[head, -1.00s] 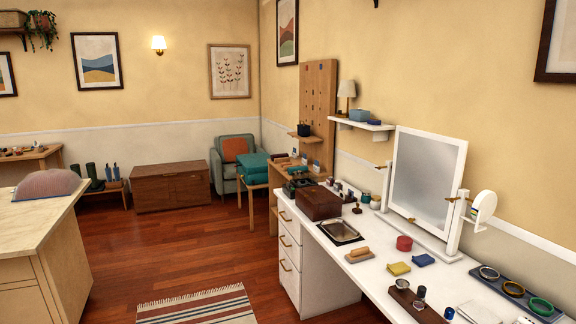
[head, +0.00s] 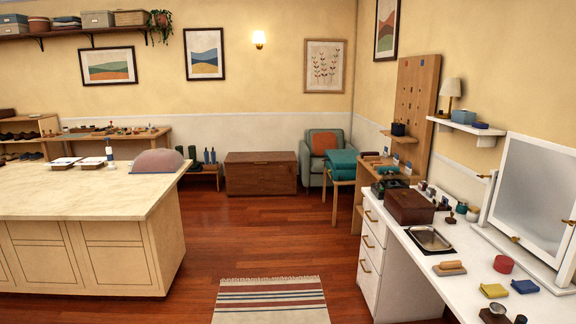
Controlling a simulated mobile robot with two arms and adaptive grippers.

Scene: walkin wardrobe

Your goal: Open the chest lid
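A brown wooden chest (head: 261,178) stands on the floor against the far wall, near the middle of the head view. Its lid (head: 261,158) looks closed, flat along the top. The chest is far across the room from me. Neither of my grippers shows in the head view.
A striped rug (head: 270,300) lies on the wood floor before me, with open floor beyond it. A cream island (head: 85,262) stands left and a white dressing table (head: 415,262) right. A green armchair (head: 324,150) and small table (head: 348,165) are right of the chest.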

